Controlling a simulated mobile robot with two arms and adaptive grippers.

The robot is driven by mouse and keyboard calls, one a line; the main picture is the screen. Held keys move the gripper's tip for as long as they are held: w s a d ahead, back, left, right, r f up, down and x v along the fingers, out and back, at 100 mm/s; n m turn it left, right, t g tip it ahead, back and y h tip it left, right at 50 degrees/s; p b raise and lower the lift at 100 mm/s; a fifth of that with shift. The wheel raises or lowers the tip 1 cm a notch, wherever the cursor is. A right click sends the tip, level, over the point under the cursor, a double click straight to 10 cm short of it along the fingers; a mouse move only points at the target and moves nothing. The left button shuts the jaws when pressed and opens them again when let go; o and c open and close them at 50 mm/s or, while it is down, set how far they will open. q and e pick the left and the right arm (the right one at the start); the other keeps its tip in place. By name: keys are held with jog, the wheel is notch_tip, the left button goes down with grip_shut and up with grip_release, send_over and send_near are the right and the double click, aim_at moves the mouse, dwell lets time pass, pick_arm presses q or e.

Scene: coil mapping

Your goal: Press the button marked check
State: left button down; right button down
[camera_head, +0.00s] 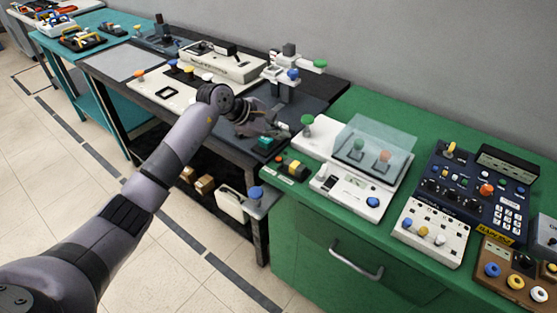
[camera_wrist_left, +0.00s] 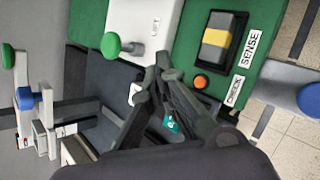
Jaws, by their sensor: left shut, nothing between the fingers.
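In the left wrist view, an orange round button (camera_wrist_left: 201,82) sits on a green panel beside a white label reading CHECK (camera_wrist_left: 235,90). A black block with a yellow band (camera_wrist_left: 216,38) is beside it, near a label reading SENSE. In the head view, the orange button (camera_head: 283,169) is at the left edge of the green cabinet top, by the yellow-banded block (camera_head: 295,167). My left gripper (camera_head: 281,129) is shut and empty, above the cabinet's left edge. In the wrist view its fingertips (camera_wrist_left: 165,72) appear left of the orange button, apart from it. My right gripper is not in view.
A white box with a green knob (camera_head: 308,119) and a clear tilted cover (camera_head: 374,149) stand close by. A blue knob (camera_head: 256,192) is on a grey side bracket. A teal part (camera_head: 265,142) lies below the gripper. Crowded control panels (camera_head: 474,190) stand at right.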

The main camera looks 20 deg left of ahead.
aim_at(279, 160)
pick_arm(q)
notch_tip(279, 160, down, 7)
jog(key=b, duration=0.3)
jog(key=shift+r+b, duration=0.2)
jog(key=shift+b, duration=0.15)
dwell(0.7)
jog(key=shift+f+b, duration=0.35)
jog(key=shift+b, duration=0.15)
jog(key=shift+f, duration=0.25)
dwell(0.6)
